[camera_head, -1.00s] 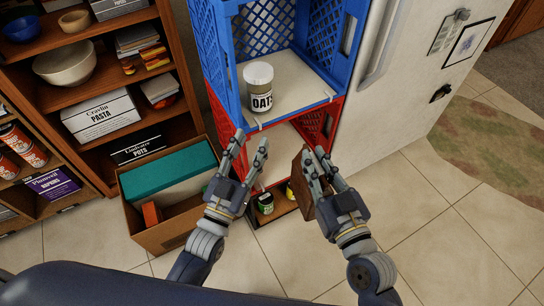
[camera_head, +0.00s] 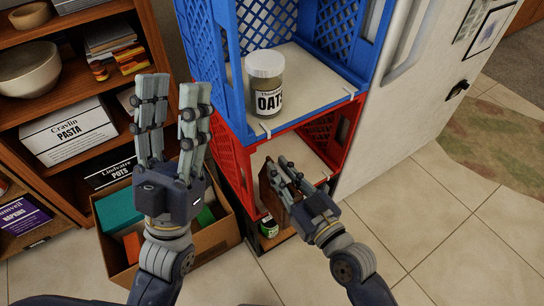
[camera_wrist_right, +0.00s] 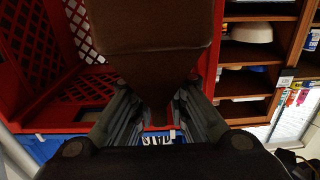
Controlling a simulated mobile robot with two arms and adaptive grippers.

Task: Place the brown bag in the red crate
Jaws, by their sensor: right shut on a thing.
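The brown bag (camera_wrist_right: 150,60) fills the upper middle of the right wrist view, between the fingers of my right gripper (camera_wrist_right: 155,110). In the head view the bag (camera_head: 279,190) is mostly hidden behind my right gripper (camera_head: 284,173), which is shut on it at the front opening of the red crate (camera_head: 232,160). How far the bag is inside the crate I cannot tell. The red crate lies on its side under a blue crate (camera_head: 218,70). My left gripper (camera_head: 170,100) is raised, open and empty, left of the crates.
An oats jar (camera_head: 265,84) stands in the blue crate. A cardboard box (camera_head: 205,242) sits on the floor at left, before a wooden shelf (camera_head: 70,90). A white fridge (camera_head: 390,110) stands right of the crates. Tiled floor (camera_head: 440,220) is free at right.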

